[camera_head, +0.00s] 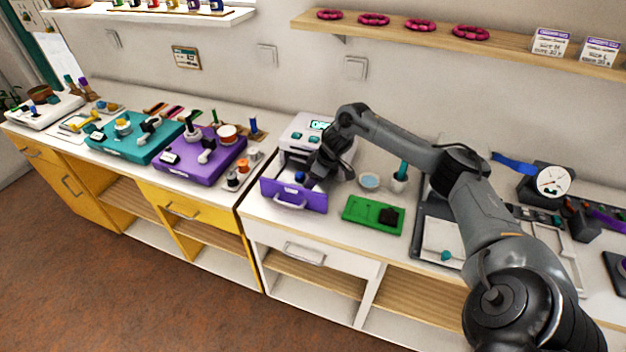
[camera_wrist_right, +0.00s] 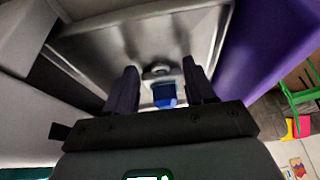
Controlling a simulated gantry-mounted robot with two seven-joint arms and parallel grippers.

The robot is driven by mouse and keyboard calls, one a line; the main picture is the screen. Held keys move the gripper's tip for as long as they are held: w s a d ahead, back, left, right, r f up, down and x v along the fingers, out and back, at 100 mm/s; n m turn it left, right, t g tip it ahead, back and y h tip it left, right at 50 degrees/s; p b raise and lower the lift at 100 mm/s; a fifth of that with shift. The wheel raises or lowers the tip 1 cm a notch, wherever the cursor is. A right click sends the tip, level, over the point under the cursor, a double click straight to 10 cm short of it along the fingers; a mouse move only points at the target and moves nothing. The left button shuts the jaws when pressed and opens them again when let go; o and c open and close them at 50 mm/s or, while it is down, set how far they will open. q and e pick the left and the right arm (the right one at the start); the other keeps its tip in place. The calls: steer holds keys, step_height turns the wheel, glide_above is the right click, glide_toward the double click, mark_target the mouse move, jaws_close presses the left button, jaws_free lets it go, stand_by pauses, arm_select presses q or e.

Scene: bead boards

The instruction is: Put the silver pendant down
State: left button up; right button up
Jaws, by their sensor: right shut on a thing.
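My right gripper (camera_head: 308,182) reaches down into the pulled-out, purple-fronted drawer (camera_head: 313,202) of a white machine. In the right wrist view its two dark fingers (camera_wrist_right: 161,86) stand on either side of a small silver piece (camera_wrist_right: 158,71), which I take for the silver pendant, with a blue part (camera_wrist_right: 165,96) close to the palm. The gripper is shut on this piece. The grey metal inside of the drawer (camera_wrist_right: 110,45) lies beyond it; whether the pendant touches the drawer floor I cannot tell. In the head view the arm mostly hides the pendant. My left gripper is not in view.
The white machine (camera_head: 303,130) with a lit display stands behind the drawer. A green tray (camera_head: 360,214) with a dark block, a pale blue dish (camera_head: 369,181) and a teal-handled tool (camera_head: 402,171) are right of it. A purple board (camera_head: 190,173) lies to the left.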

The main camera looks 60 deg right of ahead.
steer(key=o, duration=1)
steer(key=shift+f, duration=0.15)
steer(key=shift+r, duration=0.2)
steer(key=p+v, duration=0.2)
steer(key=v, duration=1)
